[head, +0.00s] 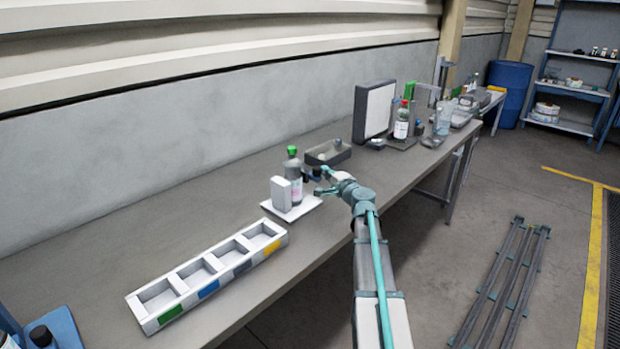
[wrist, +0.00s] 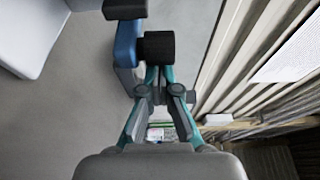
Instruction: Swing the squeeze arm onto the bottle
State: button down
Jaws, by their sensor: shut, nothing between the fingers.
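The labeller's white base plate (head: 291,211) stands on the bench and carries a white block (head: 280,193). A grey bottle (head: 294,177) with a green cap stands upright beside the block. The squeeze arm (head: 313,175) shows small and dark right of the bottle, apart from it. In the wrist view the squeeze arm (wrist: 126,42) is blue with black end pieces, and a black cylindrical knob (wrist: 158,47) sticks out from its side. My gripper (head: 323,182) is shut and empty. In the wrist view its fingertips (wrist: 160,72) are close to the knob; I cannot tell whether they touch.
A long tray (head: 208,272) with several compartments and coloured tags lies at the front left. A dark grey bin (head: 328,153) sits just behind the labeller. A framed white panel (head: 376,110) and a red-capped bottle (head: 402,122) stand farther back. The bench left of the labeller is clear.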

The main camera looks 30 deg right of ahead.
jog(key=shift+s+a+b, duration=0.6)
jog(key=shift+a+b, duration=0.1)
jog(key=shift+a, duration=0.05)
